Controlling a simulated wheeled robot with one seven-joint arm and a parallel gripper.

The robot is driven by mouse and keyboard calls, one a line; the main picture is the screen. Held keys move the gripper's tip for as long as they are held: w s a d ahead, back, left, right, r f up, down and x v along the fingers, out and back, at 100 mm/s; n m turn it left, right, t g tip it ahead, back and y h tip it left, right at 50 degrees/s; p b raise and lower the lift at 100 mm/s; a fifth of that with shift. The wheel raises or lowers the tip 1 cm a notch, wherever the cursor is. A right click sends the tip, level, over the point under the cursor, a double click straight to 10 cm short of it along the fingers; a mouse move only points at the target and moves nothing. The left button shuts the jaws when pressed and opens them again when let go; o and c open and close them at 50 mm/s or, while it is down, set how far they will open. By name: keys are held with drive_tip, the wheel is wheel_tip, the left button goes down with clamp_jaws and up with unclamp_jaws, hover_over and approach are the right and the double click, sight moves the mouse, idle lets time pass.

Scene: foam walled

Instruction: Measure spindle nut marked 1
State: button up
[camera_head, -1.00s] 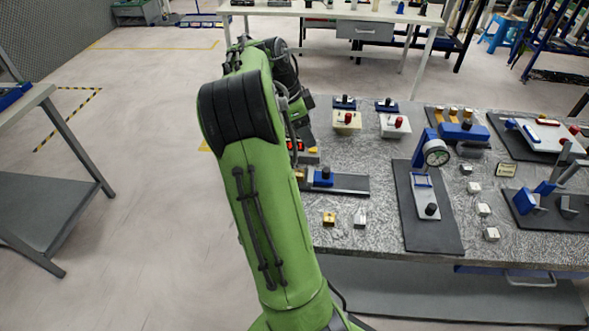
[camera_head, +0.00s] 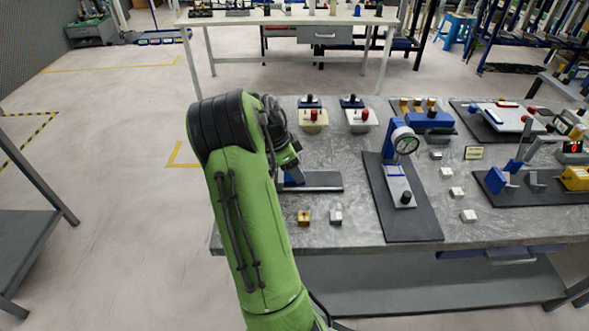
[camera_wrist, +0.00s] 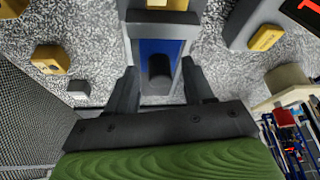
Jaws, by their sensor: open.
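My gripper (camera_wrist: 160,69) is open, with its two dark fingers on either side of a blue-bedded grey fixture (camera_wrist: 181,25) with a black knob (camera_wrist: 159,72). The knob shows between the fingers, with nothing gripped. A yellow piece (camera_wrist: 170,4) is at the fixture's far end, cut off by the frame. Another yellow nut-like block (camera_wrist: 50,58) lies on the bench to the left. In the head view, a yellow block (camera_head: 304,217) and a pale block (camera_head: 336,216) lie near the bench's front edge. No mark 1 is legible.
A dial gauge stand (camera_head: 405,143) stands on a dark mat right of my arm. Several pale blocks (camera_head: 469,216) lie beyond it. In the wrist view, a dark box with a red display (camera_wrist: 305,8) is at upper right. Floor left of the bench is open.

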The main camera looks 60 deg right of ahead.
sight(287, 175)
drive_tip(key=c, duration=0.9)
drive_tip(key=shift+w+a+r, duration=0.1)
drive_tip(key=shift+w+a, duration=0.3)
drive_tip(key=shift+w, duration=0.4)
drive_tip(key=shift+w+a, duration=0.35)
drive_tip(key=shift+w, duration=0.45)
drive_tip(key=o, duration=0.9)
drive_tip(key=p+v, duration=0.5)
drive_tip(key=v, duration=1)
drive_tip(key=shift+w+r, duration=0.15)
drive_tip(key=shift+r, duration=0.2)
